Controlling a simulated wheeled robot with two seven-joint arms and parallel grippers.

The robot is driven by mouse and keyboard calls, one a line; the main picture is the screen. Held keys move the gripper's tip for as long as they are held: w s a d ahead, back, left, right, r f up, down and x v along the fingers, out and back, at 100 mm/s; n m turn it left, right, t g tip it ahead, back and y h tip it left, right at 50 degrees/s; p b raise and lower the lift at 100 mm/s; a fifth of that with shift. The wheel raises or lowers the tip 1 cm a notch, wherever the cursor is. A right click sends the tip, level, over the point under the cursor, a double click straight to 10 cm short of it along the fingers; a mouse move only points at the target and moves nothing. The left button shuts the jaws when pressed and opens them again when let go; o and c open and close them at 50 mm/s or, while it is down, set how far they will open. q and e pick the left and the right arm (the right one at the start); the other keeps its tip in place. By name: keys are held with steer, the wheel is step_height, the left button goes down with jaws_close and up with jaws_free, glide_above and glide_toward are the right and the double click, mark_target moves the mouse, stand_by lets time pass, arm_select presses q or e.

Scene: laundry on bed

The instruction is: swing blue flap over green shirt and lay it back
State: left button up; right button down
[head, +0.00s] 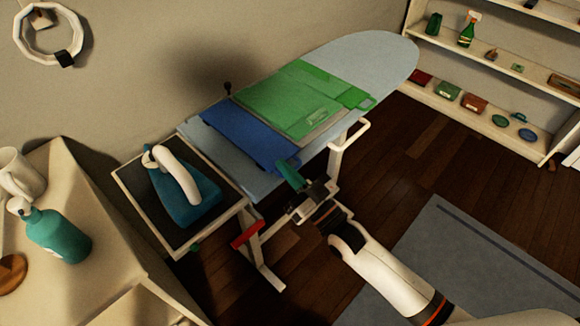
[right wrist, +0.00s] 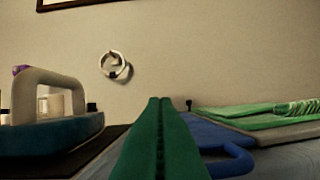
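The green shirt (head: 290,100) lies flat on the ironing board (head: 372,55), and part of it shows in the right wrist view (right wrist: 250,112). The blue flap (head: 245,135) lies spread flat to the left of the shirt. A blue loop-like tab (right wrist: 235,160) on its near edge shows in the right wrist view. My right gripper (head: 288,172) is at the flap's near edge, by the tab. Its green fingers (right wrist: 160,135) are together, with only a thin dark seam between them. The tab shows to the right of the fingers, and I see no cloth between them. My left gripper is not in view.
A teal iron (head: 185,190) stands on a dark rest (head: 140,195) at the board's left end. A table with a teal bottle (head: 58,238) is at the left. Shelves (head: 480,105) stand at the far right. The floor right of the board is mostly open.

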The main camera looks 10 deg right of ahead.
steer(key=shift+f+n+g+y+b, duration=0.4)
steer(key=shift+f+n, duration=0.2)
steer(key=shift+n, duration=0.45)
steer(key=shift+f+n+g+y+b, duration=0.35)
steer(key=shift+f+n, duration=0.25)
steer(key=shift+n, duration=0.45)
steer(key=shift+s, duration=0.1)
